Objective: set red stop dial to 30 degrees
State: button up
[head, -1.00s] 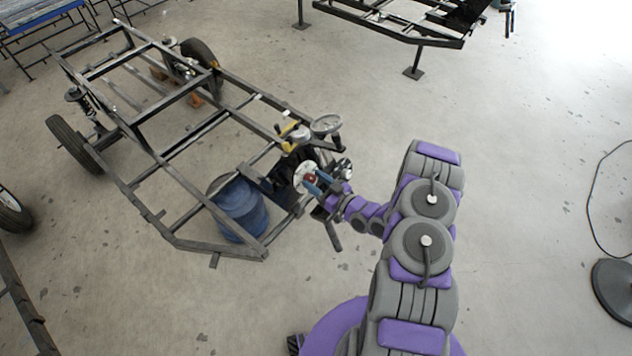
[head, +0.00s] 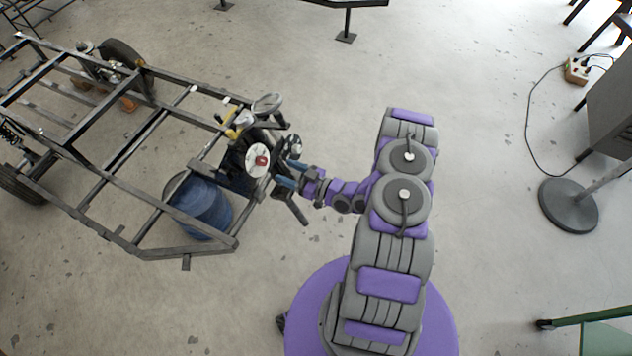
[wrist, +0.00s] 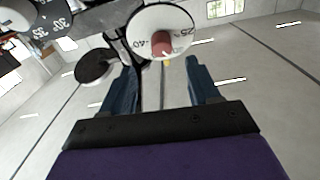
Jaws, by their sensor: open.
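The red stop dial is a white disc (head: 254,168) with a red knob (head: 262,160) at its centre, mounted at the near right corner of the frame. In the wrist view the disc (wrist: 178,16) and red knob (wrist: 162,43) are ahead of my fingers. Numbers that look like 40 and 25 show tilted on the disc; its exact setting cannot be read. My gripper (head: 283,173) is open, just right of the knob. In the wrist view its blue fingers (wrist: 160,66) stand apart with nothing between them, short of the knob.
A second numbered dial (wrist: 42,22) is at left in the wrist view, with a dark round part (wrist: 94,66) below it. A blue barrel (head: 204,205) stands under the black frame (head: 118,245). A round stand base (head: 568,206) is at right. Floor around me is mostly clear.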

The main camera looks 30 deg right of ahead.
jog(key=p+v, duration=0.1)
jog(key=v, duration=0.8)
jog(key=shift+s+d, duration=0.25)
